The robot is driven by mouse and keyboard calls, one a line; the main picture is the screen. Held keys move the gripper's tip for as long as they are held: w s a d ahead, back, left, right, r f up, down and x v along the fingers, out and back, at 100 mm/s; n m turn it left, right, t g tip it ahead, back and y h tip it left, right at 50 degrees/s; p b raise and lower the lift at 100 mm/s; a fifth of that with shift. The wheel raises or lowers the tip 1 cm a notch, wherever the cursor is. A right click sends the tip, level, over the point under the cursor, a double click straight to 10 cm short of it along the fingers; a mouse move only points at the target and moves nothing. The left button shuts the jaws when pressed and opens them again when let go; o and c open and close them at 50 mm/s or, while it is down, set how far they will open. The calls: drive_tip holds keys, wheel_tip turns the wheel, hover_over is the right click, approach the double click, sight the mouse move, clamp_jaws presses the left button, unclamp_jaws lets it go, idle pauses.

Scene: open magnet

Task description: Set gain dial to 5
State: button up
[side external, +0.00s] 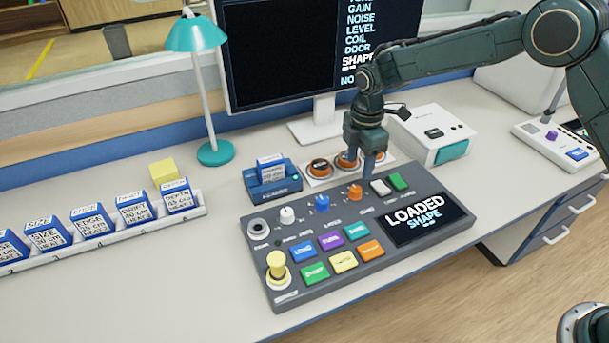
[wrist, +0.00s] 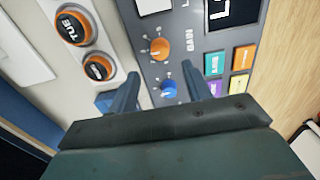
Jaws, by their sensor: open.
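The gain dial, an orange knob (side external: 355,192), stands on the grey console (side external: 262,193) near its back edge. In the wrist view the orange dial (wrist: 159,48) sits beside the printed word GAIN, just beyond my fingertips. Its exact setting is too small to read. My gripper (side external: 369,172) points down behind and slightly right of the dial in the side view. In the wrist view my gripper (wrist: 159,75) is open and empty, with the blue dial (wrist: 169,88) showing between its fingers. I see no contact with either dial.
A white knob (side external: 287,215) stands left of the blue dial. White and green buttons (side external: 400,181) lie right of the gain dial, near the console display (side external: 418,218) reading LOADED SHAPE. Round orange-rimmed items (side external: 320,167) sit behind. A blue cartridge reader (side external: 272,180) stands back left.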

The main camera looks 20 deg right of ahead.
sight(356, 188)
drive_tip(key=shift+f, duration=3.95)
drive_tip(key=shift+c, duration=0.4)
drive_tip(key=c, duration=0.9)
